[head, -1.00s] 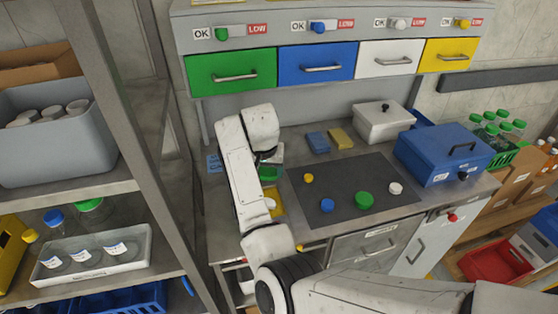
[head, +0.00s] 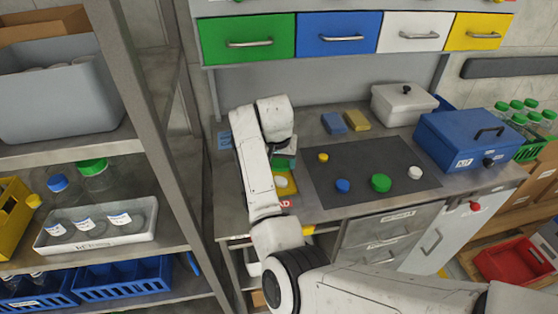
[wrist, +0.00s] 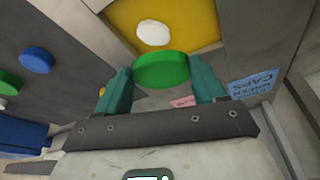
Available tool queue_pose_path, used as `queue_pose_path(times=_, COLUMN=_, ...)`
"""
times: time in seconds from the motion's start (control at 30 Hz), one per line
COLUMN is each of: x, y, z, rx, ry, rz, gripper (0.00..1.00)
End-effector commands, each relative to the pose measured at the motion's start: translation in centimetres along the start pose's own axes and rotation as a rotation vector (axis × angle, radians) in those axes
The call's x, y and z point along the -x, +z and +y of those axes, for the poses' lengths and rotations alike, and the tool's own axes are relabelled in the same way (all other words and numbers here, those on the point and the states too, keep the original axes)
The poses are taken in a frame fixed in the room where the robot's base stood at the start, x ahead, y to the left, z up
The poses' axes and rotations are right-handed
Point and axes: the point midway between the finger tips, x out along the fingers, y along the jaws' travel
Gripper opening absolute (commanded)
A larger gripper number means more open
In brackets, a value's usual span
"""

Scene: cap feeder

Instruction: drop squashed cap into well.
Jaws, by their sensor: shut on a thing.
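My gripper (wrist: 162,88) has teal fingers, shut on a green cap (wrist: 162,70) by its two sides in the wrist view. I cannot tell clearly from here how squashed the cap is. Beyond the cap is the yellow-floored well (wrist: 195,22), with a white cap (wrist: 152,33) lying in it. In the head view my gripper (head: 285,160) is over the back of the well (head: 291,187), and the white cap (head: 281,182) shows in it. A red label marked "AD", partly covered, (head: 286,204) is at the well's front. My arm hides part of the well.
A dark mat (head: 365,180) right of the well holds yellow, blue, green and white caps. Blue and yellow blocks (head: 345,121), a white bin (head: 402,104) and a blue box (head: 465,142) stand behind and right. A shelf post (head: 150,130) rises at left.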

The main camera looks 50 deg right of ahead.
Motion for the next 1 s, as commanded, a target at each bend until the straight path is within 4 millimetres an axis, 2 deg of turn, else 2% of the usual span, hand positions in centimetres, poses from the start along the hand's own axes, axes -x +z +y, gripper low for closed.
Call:
queue_pose_path(times=0.03, x=0.1, y=0.0, z=0.0, rx=0.000, ry=0.000, rz=0.000, gripper=0.41)
queue_pose_path(times=0.07, x=0.1, y=0.0, z=0.0, rx=0.000, ry=0.000, rz=0.000, gripper=0.70)
queue_pose_path(times=0.37, x=0.0, y=0.0, z=0.0, rx=0.000, ry=0.000, rz=0.000, gripper=0.99)
queue_pose_path(times=0.6, x=0.1, y=0.0, z=0.0, rx=0.000, ry=0.000, rz=0.000, gripper=0.99)
queue_pose_path(times=0.73, x=0.9, y=-0.1, z=-0.1, rx=0.000, ry=-0.001, rz=0.003, gripper=0.99)
queue_pose_path(times=1.0, x=5.6, y=-0.1, z=-0.1, rx=-0.002, ry=-0.004, rz=0.004, gripper=0.99)
